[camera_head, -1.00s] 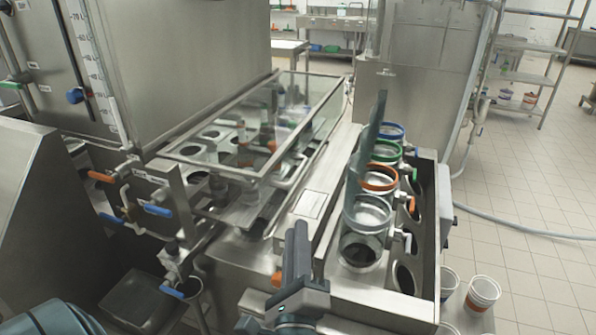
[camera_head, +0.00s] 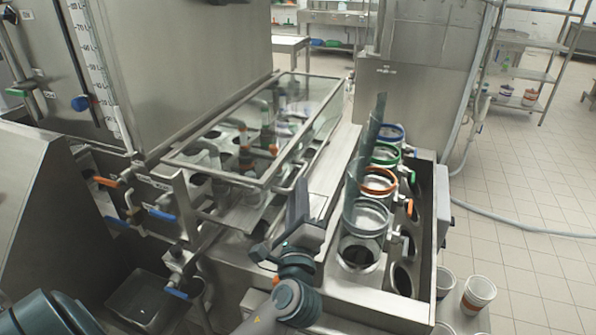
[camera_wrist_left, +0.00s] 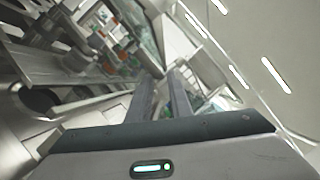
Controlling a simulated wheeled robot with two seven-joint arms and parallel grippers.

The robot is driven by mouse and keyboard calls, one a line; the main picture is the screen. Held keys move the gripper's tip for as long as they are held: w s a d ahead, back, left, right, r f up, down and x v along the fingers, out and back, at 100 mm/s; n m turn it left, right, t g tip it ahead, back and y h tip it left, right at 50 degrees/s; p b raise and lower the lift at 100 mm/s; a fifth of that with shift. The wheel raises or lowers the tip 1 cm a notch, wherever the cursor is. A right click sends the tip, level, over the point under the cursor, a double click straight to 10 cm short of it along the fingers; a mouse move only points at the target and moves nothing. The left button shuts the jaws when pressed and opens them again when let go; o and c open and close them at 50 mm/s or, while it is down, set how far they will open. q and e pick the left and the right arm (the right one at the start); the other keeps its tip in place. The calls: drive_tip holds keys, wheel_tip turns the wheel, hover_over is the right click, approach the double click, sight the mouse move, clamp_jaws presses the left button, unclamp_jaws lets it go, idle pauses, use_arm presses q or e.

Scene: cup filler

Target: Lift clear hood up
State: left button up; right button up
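The clear hood (camera_head: 262,132) is a glass pane in a metal frame. It lies low and slightly tilted over the filler's nozzles and cup holes in the head view. My left gripper (camera_head: 300,190) points up beside the hood's near right corner, close to its right frame bar. I cannot tell whether it touches the bar. In the left wrist view, its two fingers (camera_wrist_left: 162,85) stand apart with nothing visible between them. Metal framing and coloured fittings show beyond the fingers there. My right gripper is not in view.
Right of the gripper, a steel rack holds several clear cups with coloured rings (camera_head: 379,181). Valves with blue handles (camera_head: 161,214) stick out at the filler's front left. White buckets (camera_head: 478,293) stand at the right.

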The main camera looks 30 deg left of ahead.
use_arm(q)
drive_tip(key=shift+p+x, duration=0.6)
drive_tip(key=shift+x, duration=1.8)
drive_tip(key=shift+c, duration=0.4)
clamp_jaws()
